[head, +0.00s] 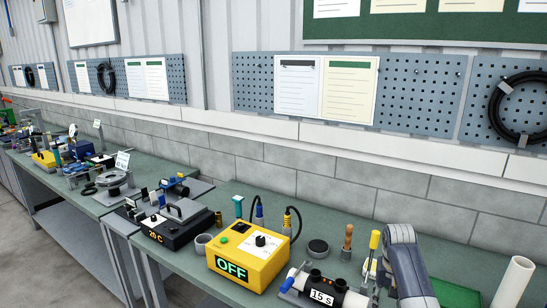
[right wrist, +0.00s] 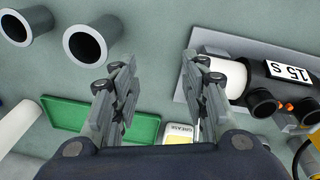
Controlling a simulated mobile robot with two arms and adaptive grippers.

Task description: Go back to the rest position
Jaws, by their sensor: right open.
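My right gripper (right wrist: 160,78) is open and empty in the right wrist view, its two fingers spread apart over the green bench top. A green tray (right wrist: 135,128) lies below and left of the fingers. A grey plate with a white cylinder (right wrist: 222,75) and a black device labelled "15 S" (right wrist: 290,68) is to the right of the fingers. A grey arm part, apparently mine, shows at the lower right of the head view; no fingertips can be made out there. My left gripper is in neither view.
The bench (head: 210,282) holds a yellow box reading "OFF" (head: 247,258), a black unit reading "20 C" (head: 165,225), and the "15 S" device (head: 322,297). A white cylinder (head: 512,284) stands at the right. Two dark open cylinders (right wrist: 85,45) are at upper left in the wrist view.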

